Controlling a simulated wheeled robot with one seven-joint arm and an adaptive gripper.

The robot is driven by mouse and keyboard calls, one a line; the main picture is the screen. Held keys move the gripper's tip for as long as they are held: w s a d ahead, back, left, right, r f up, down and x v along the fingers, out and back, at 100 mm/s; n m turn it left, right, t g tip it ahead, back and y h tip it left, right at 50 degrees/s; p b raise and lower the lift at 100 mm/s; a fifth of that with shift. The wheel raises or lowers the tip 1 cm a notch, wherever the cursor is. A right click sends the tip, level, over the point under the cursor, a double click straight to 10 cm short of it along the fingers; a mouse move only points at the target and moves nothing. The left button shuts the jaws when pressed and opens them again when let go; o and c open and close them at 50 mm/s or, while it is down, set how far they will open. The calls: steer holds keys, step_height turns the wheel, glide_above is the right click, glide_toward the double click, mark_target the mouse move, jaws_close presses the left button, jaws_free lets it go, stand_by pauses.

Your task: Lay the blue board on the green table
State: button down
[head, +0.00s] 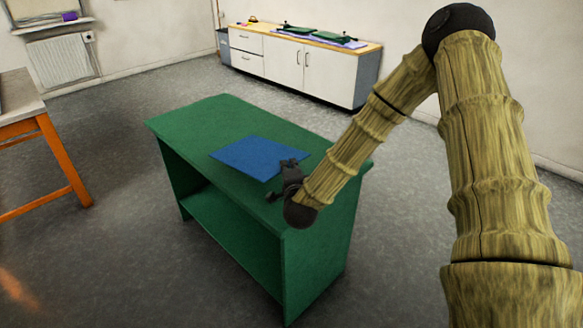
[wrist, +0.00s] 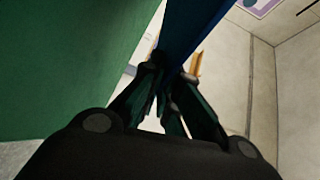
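The blue board (head: 255,156) is a flat rectangle over the top of the green table (head: 200,120) in the head view. My gripper (head: 281,179) is at the board's near right edge, with its fingers closed on that edge. In the wrist view the fingers (wrist: 170,82) meet at the dark blue board (wrist: 190,30), which is seen nearly edge-on. The green table (wrist: 60,70) fills the left of that view. A bright gap shows between table and board near the fingers, so the board looks held a little above the tabletop. The exact height cannot be told.
The tabletop around the board is clear, and a lower shelf (head: 230,220) is empty. A white cabinet (head: 305,70) with green items and a purple sheet on top stands at the back wall. An orange-legged table (head: 60,155) is at the left. Grey floor between is free.

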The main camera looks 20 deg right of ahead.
steer(key=shift+w+a+f+b, duration=0.15)
steer(key=shift+w+f+b, duration=0.4)
steer(key=shift+f, duration=0.3)
steer(key=shift+w+a+f+b, duration=0.2)
steer(key=shift+w+f+b, duration=0.15)
steer(key=shift+f+b, duration=0.4)
steer(key=shift+w+a+f+b, duration=0.15)
steer(key=shift+w+f+b, duration=0.35)
steer(key=shift+f, duration=0.4)
steer(key=c, duration=1.6)
jaws_free()
steer(key=shift+o, duration=0.6)
steer(key=o, duration=0.7)
steer(key=shift+f, duration=0.2)
steer(key=shift+f+b, duration=0.5)
steer(key=shift+b, duration=0.1)
